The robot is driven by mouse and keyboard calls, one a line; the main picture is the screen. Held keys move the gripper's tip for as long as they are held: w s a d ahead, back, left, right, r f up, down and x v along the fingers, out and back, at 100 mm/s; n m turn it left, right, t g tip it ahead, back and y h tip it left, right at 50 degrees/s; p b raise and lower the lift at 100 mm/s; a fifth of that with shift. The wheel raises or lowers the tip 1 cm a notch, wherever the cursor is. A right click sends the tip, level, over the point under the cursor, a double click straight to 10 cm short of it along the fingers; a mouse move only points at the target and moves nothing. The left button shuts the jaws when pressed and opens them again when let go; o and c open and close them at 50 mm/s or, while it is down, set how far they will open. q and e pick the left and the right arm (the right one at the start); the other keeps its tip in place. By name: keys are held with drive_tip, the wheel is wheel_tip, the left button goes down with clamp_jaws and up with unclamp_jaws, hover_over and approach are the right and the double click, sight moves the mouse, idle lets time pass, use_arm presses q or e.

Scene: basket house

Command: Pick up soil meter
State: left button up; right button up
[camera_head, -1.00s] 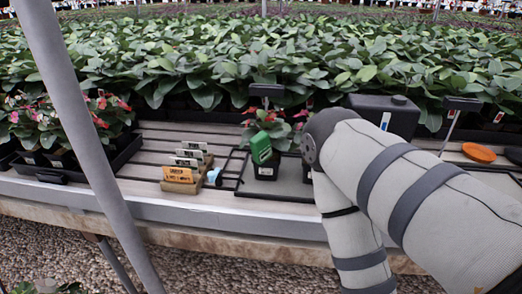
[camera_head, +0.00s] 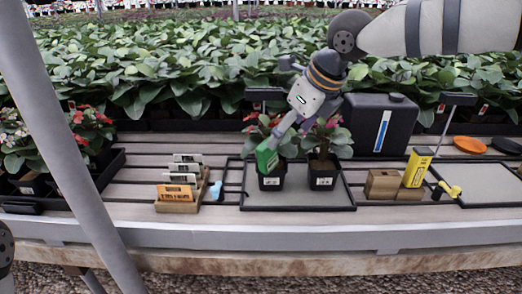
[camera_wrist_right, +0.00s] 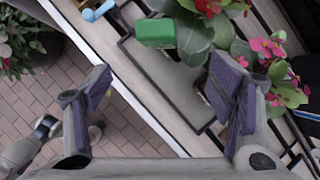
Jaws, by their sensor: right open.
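A green device (camera_head: 267,158), apparently the soil meter, stands tilted at a small black pot (camera_head: 271,182) on a grey tray (camera_head: 300,199). Its lower end is hidden. In the right wrist view the green device (camera_wrist_right: 155,33) lies at the top, beyond the gap between my fingers. My right gripper (camera_head: 285,132) reaches down from the upper right, close above the green device. In the wrist view my right gripper (camera_wrist_right: 165,82) is wide open, with nothing between its purple pads.
A second potted plant (camera_head: 322,181) stands close right of the meter. Further right are a wooden block (camera_head: 381,185), a yellow box (camera_head: 417,168) and a black canister (camera_head: 372,122). A label rack (camera_head: 178,205) sits left. Dense plants fill the back.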

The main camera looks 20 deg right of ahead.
sight(266, 147)
drive_tip(key=shift+m+y, duration=0.5)
drive_tip(key=x, duration=0.3)
drive_tip(key=w+b+x, duration=0.1)
drive_tip(key=x, duration=0.2)
drive_tip(key=r+x, duration=0.1)
drive_tip(key=x, duration=0.3)
drive_tip(key=shift+w+a, duration=0.25)
drive_tip(key=shift+w, duration=0.1)
use_arm(q)
drive_tip(key=shift+s+a+f+g, duration=0.2)
drive_tip(key=shift+s+f+g, duration=0.2)
drive_tip(key=shift+s+f, duration=0.35)
use_arm(e)
drive_tip(key=shift+r, duration=0.1)
use_arm(q)
drive_tip(key=shift+w+f, duration=0.1)
drive_tip(key=shift+w, duration=0.05)
use_arm(e)
drive_tip(key=c, duration=1.6)
